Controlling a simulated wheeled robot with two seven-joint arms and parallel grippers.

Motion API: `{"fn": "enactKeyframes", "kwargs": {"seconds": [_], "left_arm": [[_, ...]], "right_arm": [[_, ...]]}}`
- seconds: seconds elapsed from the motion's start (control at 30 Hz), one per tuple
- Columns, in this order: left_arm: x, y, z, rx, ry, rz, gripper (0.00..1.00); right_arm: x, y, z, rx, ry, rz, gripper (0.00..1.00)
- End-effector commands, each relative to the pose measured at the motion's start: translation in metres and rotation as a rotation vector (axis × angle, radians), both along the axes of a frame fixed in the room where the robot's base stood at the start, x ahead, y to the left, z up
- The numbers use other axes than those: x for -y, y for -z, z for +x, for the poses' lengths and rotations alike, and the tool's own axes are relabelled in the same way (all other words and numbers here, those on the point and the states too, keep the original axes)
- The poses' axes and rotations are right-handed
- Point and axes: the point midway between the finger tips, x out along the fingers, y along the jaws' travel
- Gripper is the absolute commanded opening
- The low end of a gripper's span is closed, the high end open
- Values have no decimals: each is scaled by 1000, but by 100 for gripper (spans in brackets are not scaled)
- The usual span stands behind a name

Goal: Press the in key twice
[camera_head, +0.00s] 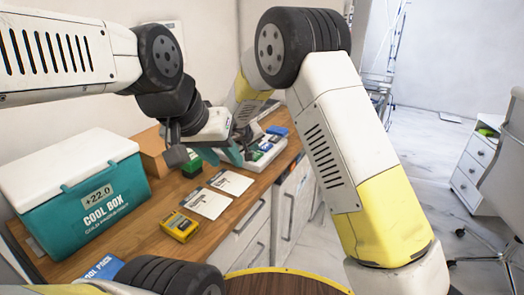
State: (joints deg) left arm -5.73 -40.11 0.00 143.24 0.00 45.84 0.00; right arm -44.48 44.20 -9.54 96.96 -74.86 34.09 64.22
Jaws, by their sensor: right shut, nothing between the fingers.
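A yellow handheld device (180,226) with a dark screen and small buttons lies on the wooden counter. A teal cool box (88,205) with a white lid stands left of it, its display reading +22.0. The lettering of any "in" key is too small to read. My arms cross above the back of the counter.
White printed cards (231,182) lie right of the yellow device. A white tray (266,158) with small coloured packs sits at the counter's right end. A brown box (153,150) and a green box stand behind. A blue cool pack (103,268) lies in front. A drawer unit stands at right.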

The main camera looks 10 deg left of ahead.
Motion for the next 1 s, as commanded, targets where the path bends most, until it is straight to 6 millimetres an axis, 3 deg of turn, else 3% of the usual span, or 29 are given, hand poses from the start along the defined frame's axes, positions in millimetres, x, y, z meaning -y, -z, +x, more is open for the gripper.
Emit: {"fn": "enactKeyframes", "kwargs": {"seconds": [1.0], "left_arm": [[0, 0, 0, 0, 0, 0, 36]], "right_arm": [[0, 9, 0, 0, 0, -1, 0]]}}
